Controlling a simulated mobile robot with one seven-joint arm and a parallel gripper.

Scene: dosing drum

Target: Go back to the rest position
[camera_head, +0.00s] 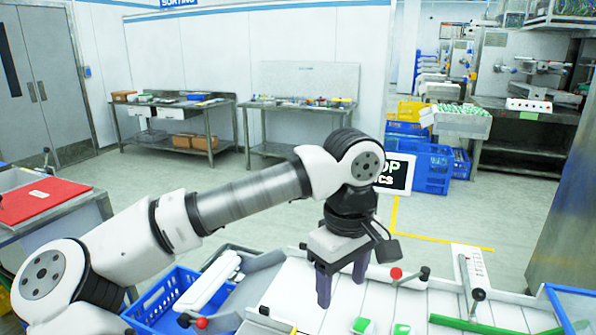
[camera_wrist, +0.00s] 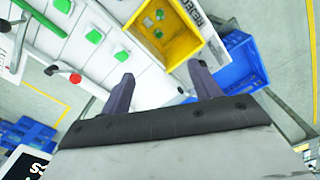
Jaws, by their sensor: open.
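My gripper (camera_head: 340,288) points down over the white dosing machine (camera_head: 290,290) in the head view, with my arm reaching in from the left. In the wrist view my gripper (camera_wrist: 163,92) shows two dark fingers set wide apart, with nothing between them. The white slatted surface lies beyond the fingers. Whether the fingertips touch it I cannot tell. Several green-and-white pieces, one of them a green piece (camera_wrist: 94,36), lie on that surface.
A yellow bin (camera_wrist: 167,30) with green pieces inside sits beside a blue crate (camera_wrist: 240,65). A blue basket (camera_head: 160,300) stands below my arm. Levers with a red knob (camera_head: 396,273) and a black knob (camera_head: 478,294) rise from the machine. Open floor lies behind.

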